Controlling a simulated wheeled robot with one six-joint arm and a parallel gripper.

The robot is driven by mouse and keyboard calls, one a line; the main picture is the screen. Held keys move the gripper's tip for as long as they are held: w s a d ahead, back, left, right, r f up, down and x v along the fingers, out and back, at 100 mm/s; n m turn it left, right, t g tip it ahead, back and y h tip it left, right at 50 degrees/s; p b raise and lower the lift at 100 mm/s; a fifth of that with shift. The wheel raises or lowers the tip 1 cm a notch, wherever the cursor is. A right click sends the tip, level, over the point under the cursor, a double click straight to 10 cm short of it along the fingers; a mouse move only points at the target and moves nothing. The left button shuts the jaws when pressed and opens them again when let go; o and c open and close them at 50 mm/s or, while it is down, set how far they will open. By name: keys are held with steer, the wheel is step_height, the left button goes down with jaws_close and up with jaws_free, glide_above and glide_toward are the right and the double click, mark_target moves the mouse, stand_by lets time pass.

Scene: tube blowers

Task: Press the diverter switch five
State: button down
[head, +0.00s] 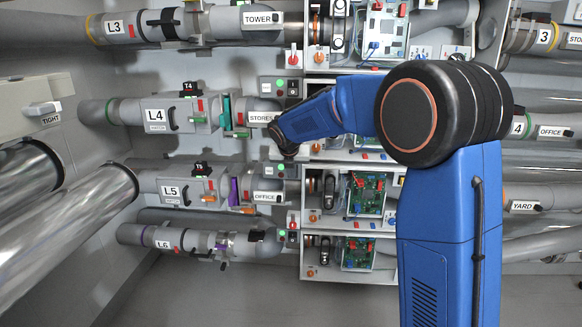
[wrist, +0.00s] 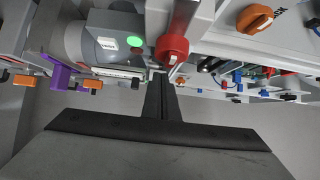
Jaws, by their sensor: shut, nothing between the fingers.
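The L5 line (head: 175,188) carries a T5 tag and a purple gate (head: 233,191) in the head view. A small control panel with a green light (head: 268,171) sits just above its OFFICE label (head: 268,197). I take this panel to be where switch five is, but I cannot make out the switch itself. My gripper (head: 289,152) is shut and empty, close to this panel. In the wrist view my gripper (wrist: 158,78) shows its fingers together, below a lit green light (wrist: 135,41) and a red knob (wrist: 172,48). Whether the tips touch anything is unclear.
Lines L4 (head: 155,113) and L6 (head: 168,237) run above and below. Open boxes with green circuit boards (head: 367,193) stand right of the panel. An orange knob (wrist: 254,19) is at the wrist view's upper right. Grey floor (head: 200,290) is clear below.

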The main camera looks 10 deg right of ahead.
steer(key=w, duration=0.2)
steer(key=w+d+f, duration=0.1)
steer(key=shift+w+f, duration=0.1)
stand_by(0.3)
steer(key=shift+w+d+f, duration=0.1)
steer(key=shift+w+f, duration=0.05)
steer(key=shift+f, duration=0.05)
steer(key=shift+r, duration=0.2)
